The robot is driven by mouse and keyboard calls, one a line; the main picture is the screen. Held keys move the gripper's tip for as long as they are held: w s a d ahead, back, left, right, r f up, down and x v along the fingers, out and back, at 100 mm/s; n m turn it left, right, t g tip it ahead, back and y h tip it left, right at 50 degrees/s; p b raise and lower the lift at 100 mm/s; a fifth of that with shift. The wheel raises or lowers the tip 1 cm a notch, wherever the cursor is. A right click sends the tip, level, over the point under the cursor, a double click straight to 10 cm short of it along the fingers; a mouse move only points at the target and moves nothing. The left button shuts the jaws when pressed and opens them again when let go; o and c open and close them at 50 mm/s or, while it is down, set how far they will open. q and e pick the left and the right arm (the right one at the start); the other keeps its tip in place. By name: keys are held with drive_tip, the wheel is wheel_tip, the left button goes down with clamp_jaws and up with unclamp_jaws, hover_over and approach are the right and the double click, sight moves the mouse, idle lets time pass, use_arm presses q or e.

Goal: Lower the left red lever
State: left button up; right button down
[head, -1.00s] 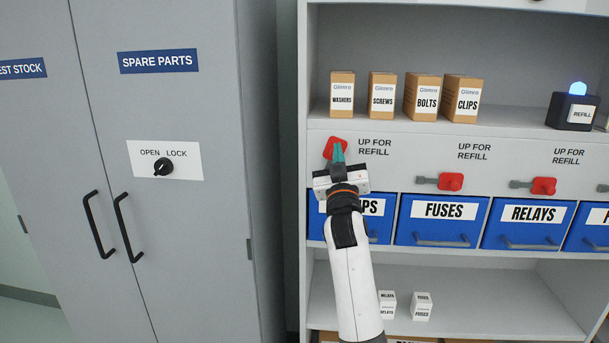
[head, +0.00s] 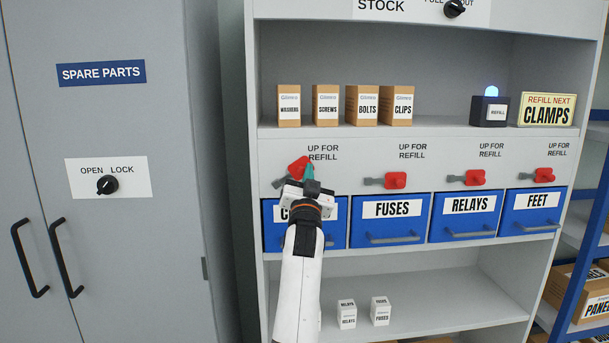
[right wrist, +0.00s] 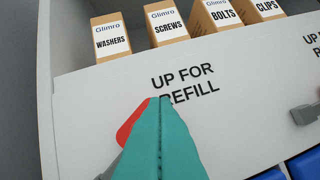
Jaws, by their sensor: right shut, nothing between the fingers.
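The left red lever (head: 299,165) is on the white panel above the leftmost blue bin. Its red end points up and right from a grey part at lower left, so it is tilted. My right gripper (head: 309,172) has shut teal fingers at the right side of the red end and covers part of it. In the right wrist view, the red lever (right wrist: 131,123) shows along the left of the shut fingers (right wrist: 160,105); the fingers hide the rest, and I cannot tell whether they touch. My left gripper is not in view.
Other red levers, such as the one above the FUSES bin (head: 395,180), lie about level to the right. Boxes (head: 326,106) stand on the shelf above. A REFILL device (head: 490,110) with a lit blue lamp stands beside a CLAMPS sign (head: 547,110). A grey cabinet (head: 110,240) is at left.

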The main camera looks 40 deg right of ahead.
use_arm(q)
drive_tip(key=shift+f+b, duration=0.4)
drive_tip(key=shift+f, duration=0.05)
use_arm(e)
drive_tip(key=shift+s+d+f, duration=0.1)
drive_tip(key=shift+d+f, duration=0.1)
drive_tip(key=shift+f, duration=0.4)
drive_tip(key=shift+s+d+f, duration=0.1)
drive_tip(key=shift+d+f, duration=0.05)
drive_tip(key=shift+f, duration=0.45)
